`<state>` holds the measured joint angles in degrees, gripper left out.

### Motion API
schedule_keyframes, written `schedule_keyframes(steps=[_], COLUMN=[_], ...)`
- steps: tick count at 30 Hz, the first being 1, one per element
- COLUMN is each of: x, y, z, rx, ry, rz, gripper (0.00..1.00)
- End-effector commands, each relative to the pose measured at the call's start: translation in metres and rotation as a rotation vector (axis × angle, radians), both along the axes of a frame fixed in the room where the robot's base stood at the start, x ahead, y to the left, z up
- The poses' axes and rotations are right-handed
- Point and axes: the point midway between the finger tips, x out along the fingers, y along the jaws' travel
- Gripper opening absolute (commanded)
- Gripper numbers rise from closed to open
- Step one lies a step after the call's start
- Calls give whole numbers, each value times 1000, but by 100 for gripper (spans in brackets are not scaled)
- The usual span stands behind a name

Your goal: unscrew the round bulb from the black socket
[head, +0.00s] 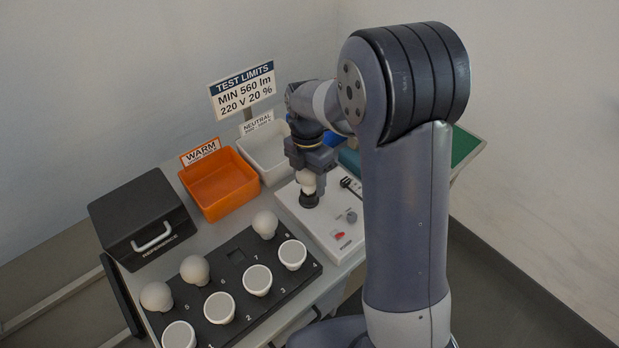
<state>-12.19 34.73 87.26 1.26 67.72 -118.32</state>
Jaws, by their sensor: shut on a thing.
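The white round bulb (307,180) stands upright above the black socket (309,200) on the white test box. Its base meets the socket's top, and I cannot tell how deep it sits. My gripper (308,171) points down over the socket and is shut on the round bulb. The fingers hide the upper part of the bulb.
A black tray (240,256) holds round and flat-faced bulbs, with one empty square slot. An orange bin (220,184) marked WARM and a white bin (263,150) marked NEUTRAL stand behind. A black box (143,218) is at left. A sign (243,91) stands behind the bins.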

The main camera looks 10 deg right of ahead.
Motion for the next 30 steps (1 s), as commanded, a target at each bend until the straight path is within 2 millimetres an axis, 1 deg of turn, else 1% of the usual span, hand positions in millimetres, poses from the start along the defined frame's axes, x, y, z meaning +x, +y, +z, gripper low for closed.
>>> schedule_keyframes(steps=[2,3,8,14,17,20,30], x=[0,0,0,0,0,0,0], y=[0,0,0,0,0,0,1], z=[0,0,0,0,0,1,0], rx=[0,0,0,0,0,0,1], ry=[-1,-1,-1,1,1,2,1], rz=[-1,-2,-2,-4,-40,-147,-598], gripper=[30,55,68,69,69,69,69])
